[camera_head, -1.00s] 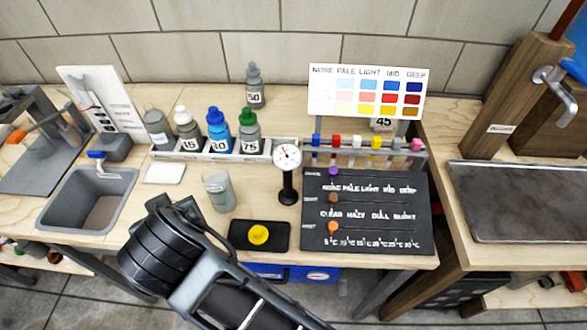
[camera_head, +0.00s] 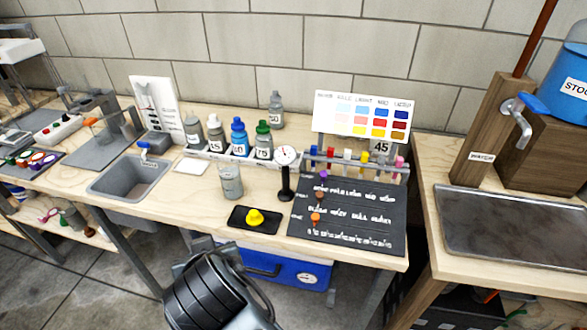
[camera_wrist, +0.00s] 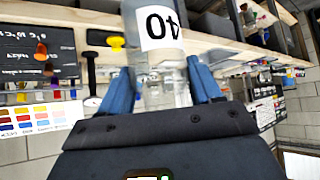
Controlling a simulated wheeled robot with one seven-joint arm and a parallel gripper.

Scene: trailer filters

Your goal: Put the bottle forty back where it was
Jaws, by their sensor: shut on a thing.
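Bottle forty (camera_wrist: 160,30) is a clear-grey bottle with a white label reading 40, which appears upside down in the wrist view. My gripper (camera_wrist: 161,88) has its blue fingers on either side of the bottle, shut on it. In the head view my black wrist (camera_head: 208,292) is low in front of the bench edge; the fingers and bottle forty are hidden there. A white bottle rack (camera_head: 225,158) on the bench has several bottles standing along it, including one marked 75 (camera_head: 263,141). A grey bottle (camera_head: 275,110) stands behind the rack near the wall.
A beaker (camera_head: 231,181), a dial gauge (camera_head: 286,172) and a black tray (camera_head: 240,222) with a yellow knob stand in front of the rack. A black board (camera_head: 350,232) and tube rack (camera_head: 390,168) are to the right. A sink (camera_head: 112,182) is left.

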